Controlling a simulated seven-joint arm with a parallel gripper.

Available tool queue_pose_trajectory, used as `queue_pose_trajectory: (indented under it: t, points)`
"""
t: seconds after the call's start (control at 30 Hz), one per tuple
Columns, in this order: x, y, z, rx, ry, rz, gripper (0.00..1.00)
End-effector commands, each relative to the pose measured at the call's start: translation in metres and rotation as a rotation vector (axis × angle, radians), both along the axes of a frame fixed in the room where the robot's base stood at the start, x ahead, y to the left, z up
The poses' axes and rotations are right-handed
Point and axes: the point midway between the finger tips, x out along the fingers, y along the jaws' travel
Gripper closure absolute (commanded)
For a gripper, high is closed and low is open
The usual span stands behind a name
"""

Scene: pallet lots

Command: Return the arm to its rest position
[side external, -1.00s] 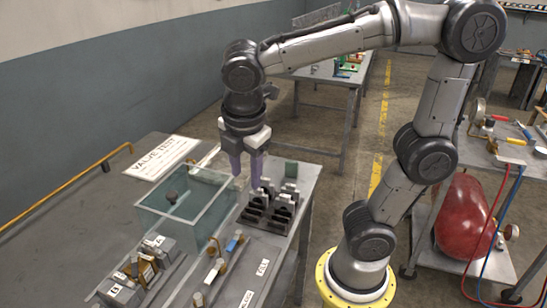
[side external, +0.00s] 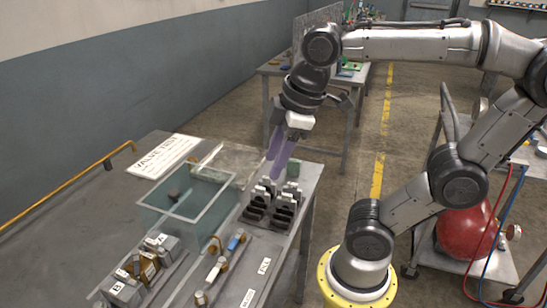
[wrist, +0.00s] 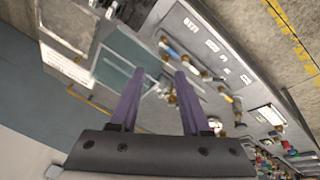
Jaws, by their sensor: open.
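My gripper (side external: 274,155) has two purple fingers and is tilted above the back right part of the workbench (side external: 75,215). It is over the dark slotted rack (side external: 270,205). In the wrist view my gripper (wrist: 158,75) shows its fingers spread apart with nothing between them. My arm reaches from its yellow-ringed base over to the bench.
A clear-walled tank (side external: 185,215) stands on the bench beside the rack. Labelled blocks (side external: 145,262) and valve fittings (side external: 222,262) lie in front. A cart with a red tank (side external: 467,232) stands at right. Another table (side external: 310,85) is behind. Floor between is clear.

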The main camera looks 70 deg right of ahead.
Motion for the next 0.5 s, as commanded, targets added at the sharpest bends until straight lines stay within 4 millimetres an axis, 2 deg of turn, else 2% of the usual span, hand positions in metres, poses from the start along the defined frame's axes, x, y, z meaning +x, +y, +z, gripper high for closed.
queue_pose_trajectory:
  t: [0.17, 0.27, 0.4, 0.5]
  points:
    - [-0.001, -0.001, 0.001, -0.001, -0.004, -0.001, 0.53]
    - [-0.012, -0.002, -0.003, 0.007, -0.025, -0.024, 0.53]
    - [-0.028, -0.001, -0.026, 0.101, -0.092, -0.214, 0.53]
    - [-0.032, 0.001, -0.039, 0.178, -0.130, -0.360, 0.53]
